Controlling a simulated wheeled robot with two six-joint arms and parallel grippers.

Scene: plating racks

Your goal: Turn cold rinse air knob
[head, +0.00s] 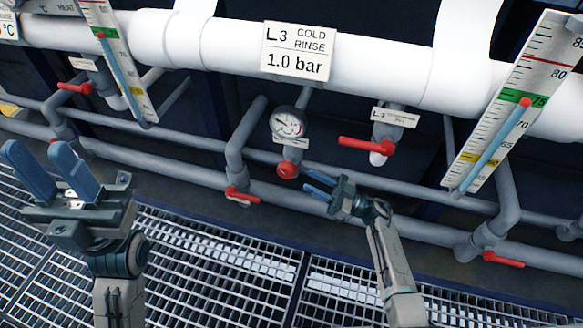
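The L3 cold rinse sign (298,52) reads 1.0 bar and hangs on the white pipe. Below it is a round pressure gauge (289,123). A small round red knob (288,170) sits under the gauge on the same fitting. My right gripper (307,180) is just right of the knob and slightly below it in the head view, with its two blue fingers apart and pointing toward it. Nothing shows between the fingers; I cannot tell the depth gap to the knob. My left gripper (35,149) is open and empty at the far left, fingers pointing up.
Red lever handles sit on nearby pipes: one right of the gauge (367,146), one below left of the knob (241,195), one at lower right (502,259). A large thermometer scale (520,100) stands at right. Metal floor grating (215,262) lies below.

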